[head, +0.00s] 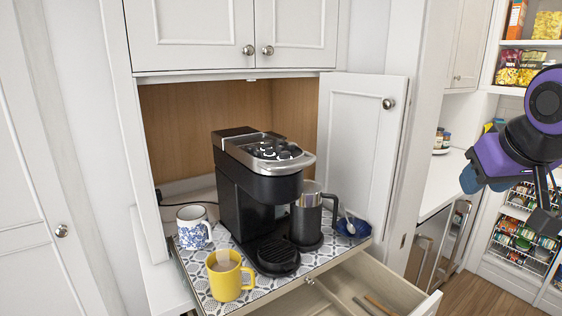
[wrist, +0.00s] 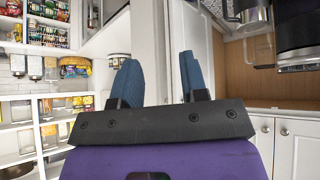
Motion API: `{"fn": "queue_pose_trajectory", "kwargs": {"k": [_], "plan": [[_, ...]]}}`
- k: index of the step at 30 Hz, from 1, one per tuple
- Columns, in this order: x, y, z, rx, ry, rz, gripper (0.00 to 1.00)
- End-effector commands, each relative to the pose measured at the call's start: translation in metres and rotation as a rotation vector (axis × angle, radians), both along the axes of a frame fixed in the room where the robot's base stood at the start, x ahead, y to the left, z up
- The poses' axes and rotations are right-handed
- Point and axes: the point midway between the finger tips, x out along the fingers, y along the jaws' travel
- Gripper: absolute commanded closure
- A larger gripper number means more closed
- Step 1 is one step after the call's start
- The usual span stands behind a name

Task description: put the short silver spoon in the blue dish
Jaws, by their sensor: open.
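The blue dish (head: 358,229) sits at the right front corner of the patterned mat, beside the black pitcher. A small pale, silvery piece (head: 349,223) shows at the dish; I cannot tell whether it is a spoon. Two thin pieces lie in the open drawer (head: 345,279): a greyish one (head: 362,306) and a brownish one (head: 380,305). Both are too small to identify surely. My gripper (head: 484,182) is raised at the right, well away from the dish and drawer. The wrist view shows its two blue fingers (wrist: 158,75) apart, with nothing between them.
The coffee machine (head: 255,190) stands mid-mat with the black pitcher (head: 308,222) at its right. A yellow mug (head: 228,277) and a blue-and-white mug (head: 193,227) stand left. An open cabinet door (head: 360,150) rises behind the dish. Pantry shelves (head: 520,44) stand far right.

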Motion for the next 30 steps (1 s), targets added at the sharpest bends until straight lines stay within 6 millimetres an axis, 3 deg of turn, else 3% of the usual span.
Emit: {"fn": "queue_pose_trajectory", "kwargs": {"k": [1,6,12,30], "plan": [[-0.019,0.002,0.000,0.010,0.024,0.000,0.60],[-0.070,0.011,-0.007,0.045,0.117,0.008,0.60],[-0.103,0.018,-0.013,0.071,0.182,0.024,0.60],[-0.108,0.019,-0.014,0.076,0.192,0.026,0.60]]}}
